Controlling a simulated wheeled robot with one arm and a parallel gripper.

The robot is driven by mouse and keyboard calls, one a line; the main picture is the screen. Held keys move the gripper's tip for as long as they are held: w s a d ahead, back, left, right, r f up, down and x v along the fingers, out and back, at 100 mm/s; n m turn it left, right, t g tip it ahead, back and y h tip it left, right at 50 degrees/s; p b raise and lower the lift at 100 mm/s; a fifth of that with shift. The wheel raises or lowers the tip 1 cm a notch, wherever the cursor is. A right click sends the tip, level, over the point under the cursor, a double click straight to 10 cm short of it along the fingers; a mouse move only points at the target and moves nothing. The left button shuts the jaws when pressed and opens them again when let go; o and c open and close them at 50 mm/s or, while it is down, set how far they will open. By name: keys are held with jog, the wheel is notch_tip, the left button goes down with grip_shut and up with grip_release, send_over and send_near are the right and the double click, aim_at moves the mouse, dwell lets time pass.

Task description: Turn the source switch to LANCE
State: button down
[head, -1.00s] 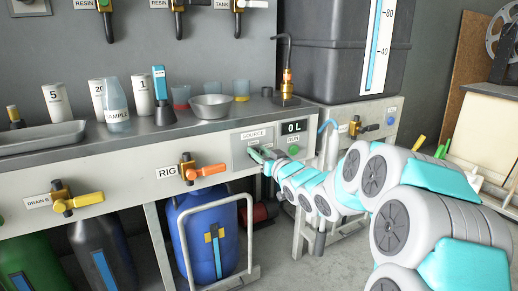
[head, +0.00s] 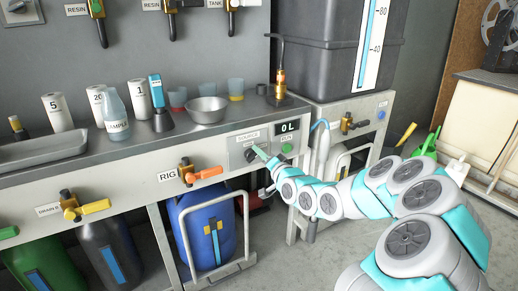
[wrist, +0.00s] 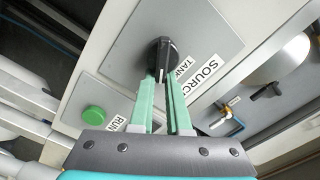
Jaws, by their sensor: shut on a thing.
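The source switch is a black knob (wrist: 160,52) on a grey panel, between the fingertips of my gripper (wrist: 162,76) in the wrist view. The green fingers are shut on the knob. The panel's SOURCE label and the TANK label (wrist: 186,68) lie to the right of the knob there. A LANCE label is not readable. In the head view my gripper (head: 259,152) reaches the source panel (head: 238,142) on the bench front, and its fingers partly cover the knob. Which position the knob points to is hard to tell.
A green RUN button (wrist: 93,115) sits close beside my fingers; the display (head: 287,127) reads 0 L. An orange RIG valve handle (head: 205,174) is left of the panel. A hanging grey lance-like tool (head: 322,145) is just right of it. A metal bowl (head: 207,110) stands above.

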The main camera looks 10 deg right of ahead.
jog(key=shift+s+a+f+m+y, duration=0.15)
jog(key=shift+a+f+m+y, duration=0.15)
jog(key=shift+a+f+m, duration=0.4)
jog(key=shift+f+m, duration=0.25)
jog(key=shift+m, duration=0.25)
jog(key=shift+a+f+g, duration=0.1)
jog(key=shift+f+g, duration=0.05)
jog(key=shift+g, duration=0.15)
jog(key=c, duration=1.2)
grip_release()
jog(key=shift+s, duration=0.1)
jog(key=shift+c, duration=0.2)
jog(key=o, duration=0.3)
jog(key=shift+a+r, duration=0.15)
jog(key=shift+r, duration=0.05)
jog(key=o, duration=0.4)
jog(key=shift+d+r, duration=0.25)
jog(key=shift+d, duration=0.1)
jog(key=shift+d+r, duration=0.1)
jog(key=shift+d, duration=0.1)
